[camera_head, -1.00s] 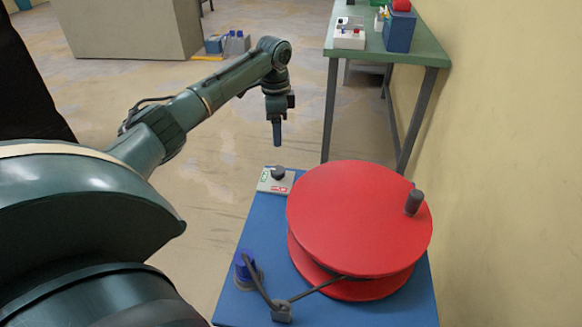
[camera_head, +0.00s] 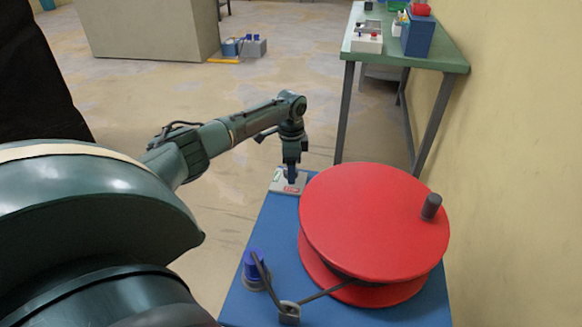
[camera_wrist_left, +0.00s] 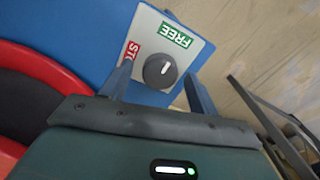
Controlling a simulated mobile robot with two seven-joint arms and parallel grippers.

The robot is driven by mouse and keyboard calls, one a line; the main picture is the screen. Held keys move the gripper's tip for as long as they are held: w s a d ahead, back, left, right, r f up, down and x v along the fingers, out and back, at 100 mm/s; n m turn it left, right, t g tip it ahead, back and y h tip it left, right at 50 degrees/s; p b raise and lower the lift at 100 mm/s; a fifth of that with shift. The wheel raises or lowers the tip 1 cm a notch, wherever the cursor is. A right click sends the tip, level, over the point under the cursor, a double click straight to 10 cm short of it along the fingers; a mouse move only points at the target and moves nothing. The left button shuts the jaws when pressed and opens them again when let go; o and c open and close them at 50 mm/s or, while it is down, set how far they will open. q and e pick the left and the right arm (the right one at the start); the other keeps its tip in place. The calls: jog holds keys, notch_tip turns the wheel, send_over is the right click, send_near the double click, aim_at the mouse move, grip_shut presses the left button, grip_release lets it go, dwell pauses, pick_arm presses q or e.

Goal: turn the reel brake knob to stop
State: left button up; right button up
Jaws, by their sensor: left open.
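The brake knob (camera_wrist_left: 160,71) is a dark round knob with a white mark on a light grey plate (camera_wrist_left: 200,50). The plate carries a green FREE label (camera_wrist_left: 176,35) and a red STOP label (camera_wrist_left: 131,52), partly hidden by a finger. The white mark points towards FREE. My left gripper (camera_head: 291,176) is over the plate and points down at it. In the left wrist view its open fingers stand one on each side of the knob, with gaps showing. In the head view the gripper hides the knob. My right gripper is out of view.
The red reel (camera_head: 375,220) with a dark crank handle (camera_head: 431,206) stands close to the right of the plate on a blue base (camera_head: 237,303). A blue capped post (camera_head: 254,268) and a cable guide (camera_head: 289,313) are in front. A green table (camera_head: 440,58) stands behind.

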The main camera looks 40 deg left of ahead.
pick_arm(q)
jog(key=shift+c, duration=0.3)
jog(key=c, duration=0.9)
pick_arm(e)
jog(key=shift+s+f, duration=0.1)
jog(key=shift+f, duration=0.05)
